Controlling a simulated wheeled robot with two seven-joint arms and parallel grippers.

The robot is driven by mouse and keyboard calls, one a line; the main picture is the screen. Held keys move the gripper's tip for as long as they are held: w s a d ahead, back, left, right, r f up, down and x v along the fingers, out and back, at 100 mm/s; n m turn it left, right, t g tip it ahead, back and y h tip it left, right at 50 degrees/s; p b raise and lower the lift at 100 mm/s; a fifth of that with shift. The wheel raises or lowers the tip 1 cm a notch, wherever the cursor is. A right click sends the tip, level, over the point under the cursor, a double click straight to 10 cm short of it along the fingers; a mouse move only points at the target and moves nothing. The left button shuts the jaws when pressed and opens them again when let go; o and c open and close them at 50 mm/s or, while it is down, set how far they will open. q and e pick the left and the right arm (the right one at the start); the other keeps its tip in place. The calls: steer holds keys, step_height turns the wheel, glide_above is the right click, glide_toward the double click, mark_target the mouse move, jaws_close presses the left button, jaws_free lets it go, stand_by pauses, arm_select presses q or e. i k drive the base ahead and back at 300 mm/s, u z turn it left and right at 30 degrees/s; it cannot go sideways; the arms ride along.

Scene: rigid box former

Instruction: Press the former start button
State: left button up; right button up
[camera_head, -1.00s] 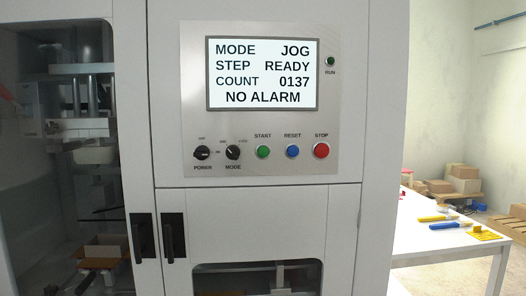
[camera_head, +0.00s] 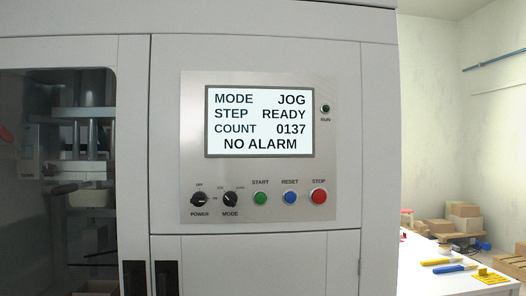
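The green start button (camera_head: 260,198) sits on the grey control panel (camera_head: 192,140), under the label START. To its right are the blue reset button (camera_head: 290,198) and the red stop button (camera_head: 319,197). To its left are the black mode knob (camera_head: 230,199) and power knob (camera_head: 199,199). The screen (camera_head: 261,122) reads mode JOG, step READY, count 0137, NO ALARM. The small run lamp (camera_head: 325,109) looks dark green. Neither gripper shows in the head view.
A glazed door (camera_head: 60,150) at left shows machine parts inside. At right a white table (camera_head: 420,272) carries yellow and blue tools (camera_head: 448,266). Cardboard boxes (camera_head: 462,218) stand behind it. The space before the panel looks clear.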

mark_target(261, 197)
steer(key=z, duration=0.35)
steer(key=k, duration=0.45)
steer(key=z, duration=1.05)
steer(key=k, duration=0.9)
steer(key=z, duration=0.55)
steer(key=i, duration=0.95)
steer(key=u, duration=1.2)
steer(key=i, duration=1.4)
steer(key=u, duration=1)
